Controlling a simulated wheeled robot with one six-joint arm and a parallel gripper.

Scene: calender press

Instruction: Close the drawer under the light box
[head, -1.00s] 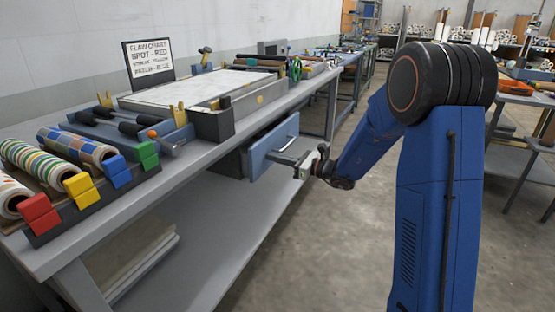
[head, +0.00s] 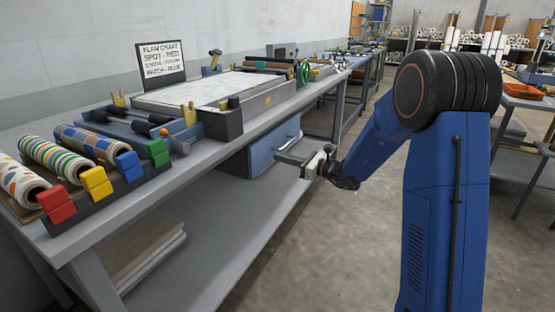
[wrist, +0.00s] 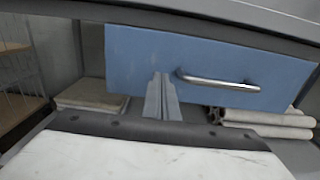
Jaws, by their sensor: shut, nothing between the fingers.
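The drawer's blue front (head: 268,151) hangs under the bench, below the light box (head: 262,104) with its pale top. It sits close against its grey housing (head: 234,165); whether it is fully flush I cannot tell. In the wrist view the blue front (wrist: 135,52) fills the upper middle, with a metal bar handle (wrist: 218,82) on it. My gripper (head: 279,155) is shut and empty. In the wrist view its fingertips (wrist: 162,76) point at the drawer front, left of the handle, and look at or very near its surface.
The bench top (head: 215,150) overhangs the drawer. Patterned rolls (head: 60,160) and coloured blocks (head: 97,181) stand at its near left. A lower shelf (head: 205,235) lies beneath, with stacked sheets (head: 140,245). The floor (head: 320,240) right of the bench is clear.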

